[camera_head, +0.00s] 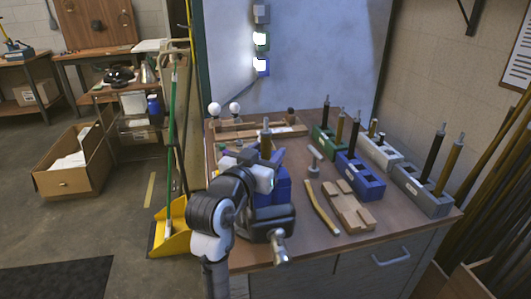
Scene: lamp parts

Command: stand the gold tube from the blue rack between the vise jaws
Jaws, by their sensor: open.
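A gold tube (266,146) with a grey tip stands upright at the blue vise (283,187). Its lower end is hidden behind my gripper, so I cannot see how it sits between the jaws. My gripper (268,157) is open, right at the tube and above the vise; whether its fingers touch the tube I cannot tell. The blue rack (370,186) stands to the right on the bench, with a black tube (353,139) upright in it and no gold tube showing there.
Green (324,143), white (381,154) and grey (428,202) racks with upright tubes line the bench's right side. A hammer (314,165), a curved yellow-brown strip (322,207) and a wooden block (347,207) lie between vise and racks. A wooden tray (235,130) is behind.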

